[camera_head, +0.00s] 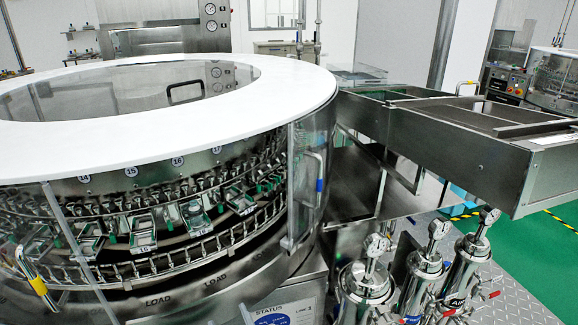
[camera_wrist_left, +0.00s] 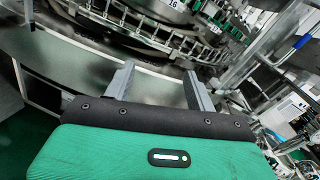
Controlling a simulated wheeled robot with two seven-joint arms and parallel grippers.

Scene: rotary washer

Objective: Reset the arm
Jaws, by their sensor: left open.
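The rotary washer (camera_head: 300,92) fills the left of the head view, with a white ring top, clear panels and a metal carousel of numbered stations. In the left wrist view my left gripper (camera_wrist_left: 159,76) has its two grey fingers apart with nothing between them. The washer's carousel rail (camera_wrist_left: 150,35) lies beyond the fingertips in that view; I see no contact. I cannot make out the left gripper in the head view. My right gripper shows in neither view.
A steel chute (camera_head: 470,150) runs from the washer to the right. Several filter housings with gauges (camera_head: 425,265) stand at the front right on a checker-plate platform (camera_head: 515,295). The green floor (camera_head: 545,250) at the far right is clear. A blue-gripped door handle (camera_head: 318,180) stands out from the washer's side.

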